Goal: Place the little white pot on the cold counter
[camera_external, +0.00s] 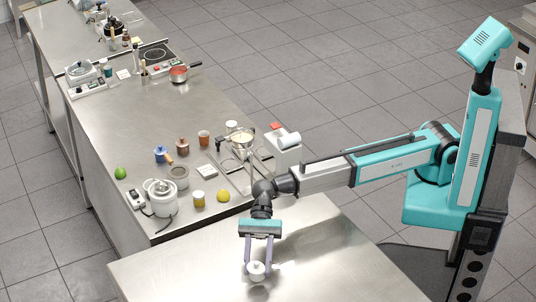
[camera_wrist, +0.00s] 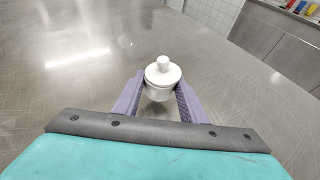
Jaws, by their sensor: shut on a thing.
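The little white pot (camera_external: 256,271) has a lid with a round knob. My gripper (camera_external: 256,266) is shut on it, one finger on each side, over the near steel counter (camera_external: 330,262) in the external view. In the wrist view the pot (camera_wrist: 162,78) sits upright between the purple-grey fingers of my gripper (camera_wrist: 161,98), above bare steel (camera_wrist: 70,80). The pot is low over the counter; I cannot tell whether its base touches the surface.
The long counter (camera_external: 130,110) behind holds a white cooker (camera_external: 161,198), a yellow lemon (camera_external: 223,195), a green lime (camera_external: 120,173), jars, and a red pan (camera_external: 179,75) by a hob. The near counter is otherwise clear.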

